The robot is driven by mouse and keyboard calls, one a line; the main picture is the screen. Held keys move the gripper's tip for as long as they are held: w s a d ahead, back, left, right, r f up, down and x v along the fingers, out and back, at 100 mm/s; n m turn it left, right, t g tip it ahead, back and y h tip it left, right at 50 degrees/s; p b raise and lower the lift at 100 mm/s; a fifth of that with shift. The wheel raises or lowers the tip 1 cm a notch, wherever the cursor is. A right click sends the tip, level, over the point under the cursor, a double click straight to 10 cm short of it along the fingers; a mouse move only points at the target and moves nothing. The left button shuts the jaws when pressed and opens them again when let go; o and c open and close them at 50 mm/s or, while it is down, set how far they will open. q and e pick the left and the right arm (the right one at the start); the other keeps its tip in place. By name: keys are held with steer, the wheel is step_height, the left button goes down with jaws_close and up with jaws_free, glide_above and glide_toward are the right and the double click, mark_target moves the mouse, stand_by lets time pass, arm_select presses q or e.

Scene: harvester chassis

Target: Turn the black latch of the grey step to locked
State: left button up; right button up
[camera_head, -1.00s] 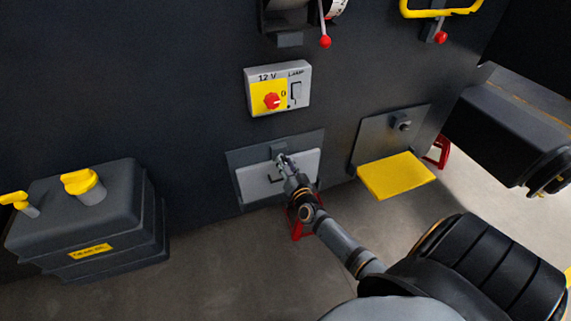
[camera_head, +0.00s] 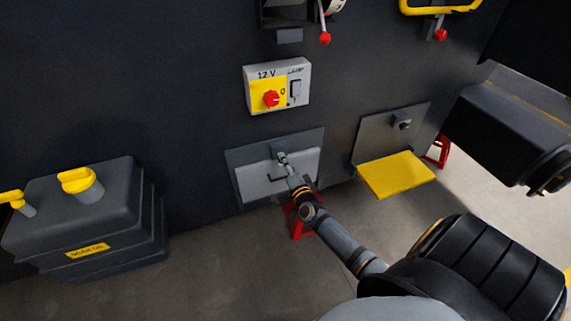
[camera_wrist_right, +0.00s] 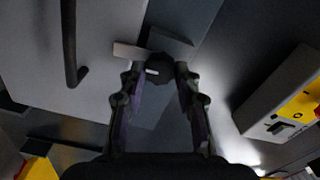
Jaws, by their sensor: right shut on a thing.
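The grey step (camera_head: 255,188) is folded up against its dark plate (camera_head: 305,143) on the chassis wall. Its dark bent handle also shows in the right wrist view (camera_wrist_right: 71,45). The black latch (camera_wrist_right: 160,68) is at the step's upper edge, between my fingers in the right wrist view. My right gripper (camera_head: 284,160) reaches it from the lower right and is shut on the latch. In the head view, the gripper covers much of the latch, so I cannot tell its exact turn there. My left gripper is not in view.
A yellow step (camera_head: 396,175) is folded out on the right. A switch box (camera_head: 262,72) with a red knob is above the grey step. A dark tank (camera_head: 110,200) with yellow caps stands at the left. A red stand (camera_head: 302,228) is below.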

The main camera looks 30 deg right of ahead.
steer(key=shift+f+m, duration=0.1)
steer(key=shift+m, duration=0.4)
steer(key=o, duration=1.1)
steer(key=shift+o, duration=0.2)
steer(key=v, duration=1.2)
